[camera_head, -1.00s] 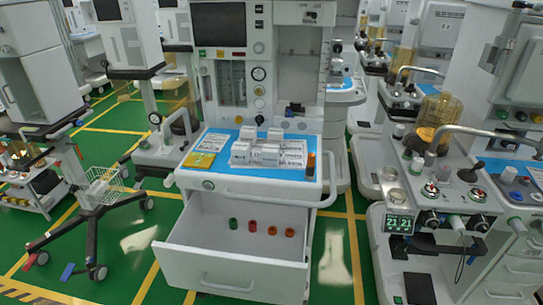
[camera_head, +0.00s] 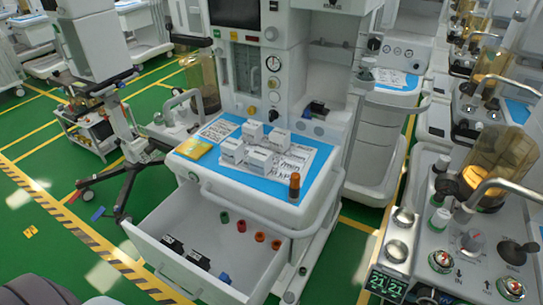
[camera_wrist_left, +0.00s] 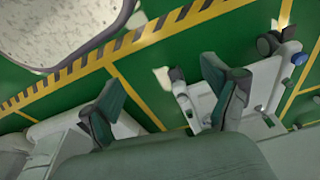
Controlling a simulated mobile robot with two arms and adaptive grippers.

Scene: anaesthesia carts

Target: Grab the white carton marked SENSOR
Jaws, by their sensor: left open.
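Several small white cartons stand in a cluster on the blue top (camera_head: 222,166) of the anaesthesia cart in the head view. They include a back carton (camera_head: 253,132), a front left carton (camera_head: 232,151) and a front middle carton (camera_head: 259,160). Their print is too small to read, so I cannot tell which one is marked SENSOR. My left gripper (camera_wrist_left: 166,100) shows in the left wrist view with its two dark fingers wide apart and nothing between them. It hangs over the floor area, away from the cartons. My right gripper is in neither view.
The cart's drawer (camera_head: 205,235) stands open toward me, with red, green and orange caps and dark items inside. A yellow packet (camera_head: 194,148) and an orange-brown bottle (camera_head: 294,187) flank the cartons. Another machine (camera_head: 445,235) stands at right.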

